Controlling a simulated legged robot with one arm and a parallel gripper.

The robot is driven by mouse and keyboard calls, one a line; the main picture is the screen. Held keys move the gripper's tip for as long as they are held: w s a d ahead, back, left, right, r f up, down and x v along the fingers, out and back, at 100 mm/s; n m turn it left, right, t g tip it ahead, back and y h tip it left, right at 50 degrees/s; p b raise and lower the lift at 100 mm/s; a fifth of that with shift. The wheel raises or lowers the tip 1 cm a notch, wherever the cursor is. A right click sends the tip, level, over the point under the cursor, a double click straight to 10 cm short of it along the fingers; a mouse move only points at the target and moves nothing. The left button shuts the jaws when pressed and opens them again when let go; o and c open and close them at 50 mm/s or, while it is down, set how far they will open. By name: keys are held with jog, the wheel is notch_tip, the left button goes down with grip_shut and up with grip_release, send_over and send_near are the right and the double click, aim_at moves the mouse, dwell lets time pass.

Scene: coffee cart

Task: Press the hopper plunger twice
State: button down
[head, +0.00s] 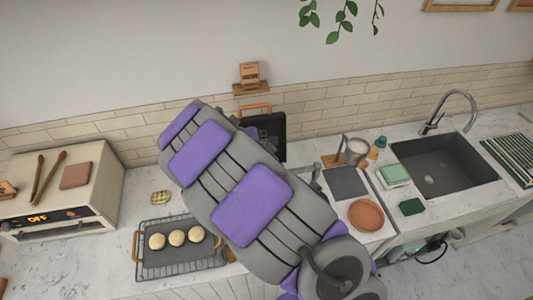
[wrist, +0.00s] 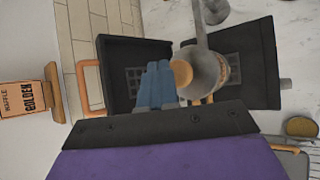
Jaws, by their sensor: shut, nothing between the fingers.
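The hopper (wrist: 211,71) is a grey metal vessel in the wrist view, with a round wooden plunger knob (wrist: 182,73) at its left end. Behind it lies a black waffle iron (wrist: 118,60), opened out, with a copper-coloured handle (wrist: 90,86). My gripper (wrist: 160,67) has its blue fingers closed together with nothing between them. In the picture the fingertips are right beside the knob and overlap its left edge. I cannot tell whether they touch it. In the head view my arm hides the hopper and gripper; only part of the waffle iron (head: 268,128) shows.
A wire rack (head: 146,262) with a tray of round buns is left of my arm, near an oven (head: 75,190). A waffle box (head: 249,73) stands on a wall shelf. Right are a terracotta plate (head: 366,215) and a sink (head: 440,165).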

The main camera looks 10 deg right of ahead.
jog(key=shift+f, duration=0.15)
jog(key=shift+f, duration=0.2)
jog(key=shift+f+b, duration=0.6)
jog(key=shift+f, duration=0.1)
dwell(1.1)
jog(key=shift+r, duration=0.15)
jog(key=shift+r+p, duration=0.8)
jog(key=shift+r, duration=0.15)
jog(key=shift+r+p, duration=1.7)
jog(key=shift+r, duration=0.85)
jog(key=shift+d, duration=0.1)
